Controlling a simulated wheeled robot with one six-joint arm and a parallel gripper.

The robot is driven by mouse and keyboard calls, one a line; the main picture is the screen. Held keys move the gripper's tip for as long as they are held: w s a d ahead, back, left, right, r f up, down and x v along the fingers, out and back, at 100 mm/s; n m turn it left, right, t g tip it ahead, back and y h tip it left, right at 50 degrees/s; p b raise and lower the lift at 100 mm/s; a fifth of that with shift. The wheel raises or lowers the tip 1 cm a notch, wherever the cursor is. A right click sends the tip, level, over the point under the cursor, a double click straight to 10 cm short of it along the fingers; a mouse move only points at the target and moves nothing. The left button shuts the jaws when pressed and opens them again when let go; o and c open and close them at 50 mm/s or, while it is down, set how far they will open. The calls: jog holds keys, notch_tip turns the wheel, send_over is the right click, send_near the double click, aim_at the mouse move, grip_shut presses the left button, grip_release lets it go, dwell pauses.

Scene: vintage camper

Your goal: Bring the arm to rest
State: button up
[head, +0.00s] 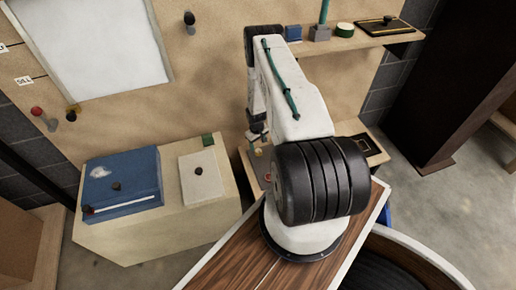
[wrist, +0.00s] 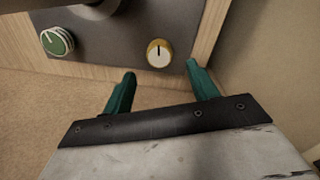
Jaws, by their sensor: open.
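My arm (head: 300,110) is raised and bent in the head view, with its wrist lowered at the far side of the upper link. My gripper shows in the wrist view (wrist: 160,70) with two teal fingers apart and nothing between them. Beyond the fingertips is a grey panel with a yellow-rimmed knob (wrist: 159,53) and a green knob (wrist: 57,41). The yellow-rimmed knob appears between the fingertips in the picture, and I cannot tell how far off it is. In the head view the fingers are largely hidden behind my arm.
A blue case (head: 122,184) and a white board (head: 201,177) sit on a wooden cabinet (head: 165,228) at left. A wall shelf (head: 360,41) holding small items is close to the right of my arm. Open floor (head: 435,215) lies at right.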

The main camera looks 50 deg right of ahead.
jog(key=shift+r, duration=0.75)
